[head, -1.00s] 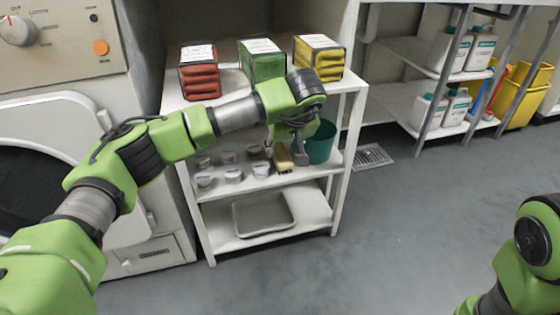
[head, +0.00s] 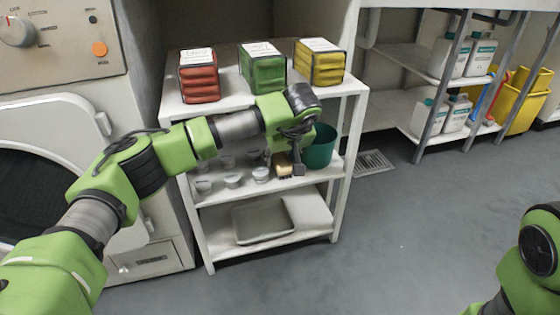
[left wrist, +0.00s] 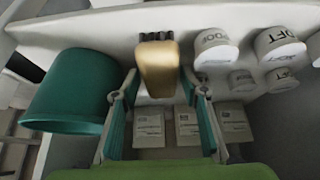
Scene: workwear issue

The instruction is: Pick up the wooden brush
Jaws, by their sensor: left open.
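The wooden brush (head: 283,166) stands on the middle shelf (head: 318,183) of the white rack, partly hidden by my left gripper in the head view. In the left wrist view the brush (left wrist: 158,66) shows a tan wooden body and dark bristles at one end. My left gripper (left wrist: 159,92) is open, with one green finger on each side of the brush's near part. I cannot tell whether either finger touches it. In the head view the left gripper (head: 288,163) is at the brush, beside the green bucket. My right gripper is outside the view.
A green bucket (head: 320,148) stands close right of the brush; it also shows in the left wrist view (left wrist: 73,95). Several small white-lidded tubs (head: 233,181) stand left of it. Red, green and yellow bundles (head: 321,64) sit on the top shelf. A grey tray (head: 262,222) lies below.

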